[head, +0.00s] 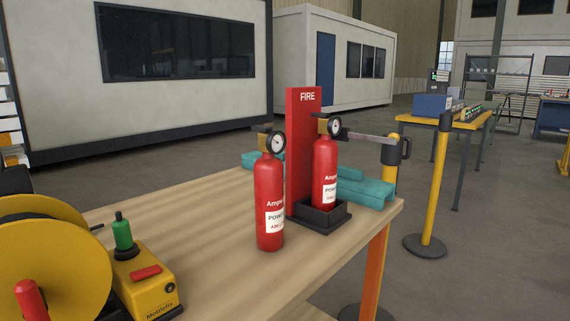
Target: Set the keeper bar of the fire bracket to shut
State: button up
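The fire bracket is a red upright board marked FIRE (303,97) with a black tray-like base (322,225) on the wooden table. A red extinguisher (325,165) with a gauge stands upright in that base, in front of the board. The keeper bar (372,137) is a grey strip at the height of the extinguisher's neck. It sticks out to the right, away from the board, and does not cross the extinguisher's front. Its hinge is hard to make out. My gripper is not in view.
A second red extinguisher (269,205) stands on the table (215,285), left of the bracket. Teal folded items (365,190) lie behind. A yellow device (150,285) and yellow reel (45,265) fill the front left. Yellow barrier posts (434,190) stand beyond the table's right edge.

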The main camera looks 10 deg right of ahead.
aim_at(394, 138)
jog(key=l+u, duration=0.15)
jog(key=u, duration=0.9)
jog(key=l+u, duration=0.4)
jog(key=l, duration=0.25)
jog(key=l+u, duration=0.4)
jog(key=l, duration=0.25)
jog(key=k+l+u, duration=0.2)
jog(key=l+u, duration=0.15)
jog(key=l, duration=0.25)
jog(key=k+l, duration=0.1)
jog(key=l, duration=0.25)
jog(key=k+l, duration=0.1)
jog(key=l, duration=0.25)
jog(key=k+l, duration=0.15)
jog(key=l, duration=0.25)
jog(key=k+l, duration=0.1)
jog(key=l, duration=0.25)
jog(key=u, duration=0.05)
